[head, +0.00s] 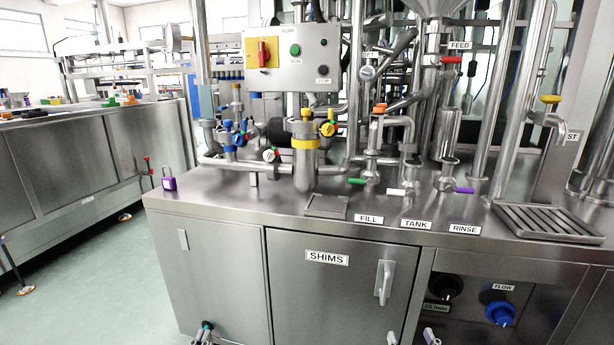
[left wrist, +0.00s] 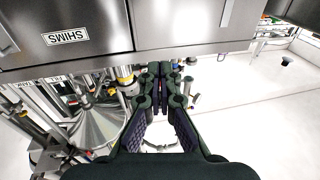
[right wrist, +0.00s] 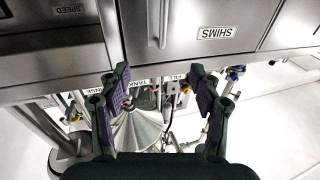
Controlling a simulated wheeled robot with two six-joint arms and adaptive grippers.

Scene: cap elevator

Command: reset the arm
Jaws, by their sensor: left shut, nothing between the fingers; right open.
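My left gripper (head: 205,332) shows only as a small tip at the bottom edge of the head view, in front of the lower cabinet. In the left wrist view its fingers (left wrist: 160,78) meet at the tips with nothing between them. My right gripper (head: 430,337) shows as a tip at the bottom edge of the head view, below the SHIMS door handle. In the right wrist view its fingers (right wrist: 158,82) are spread wide and empty. Both grippers are apart from the cabinet front as far as I can tell. Most of both arms is out of the head view.
The steel cabinet has a SHIMS door (head: 335,295) with a handle (head: 384,282). Its worktop carries pipes, valves, a small square plate (head: 326,206) and a drain grate (head: 548,222). A blue knob (head: 500,314) sits at right. Clear floor (head: 100,275) lies at left.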

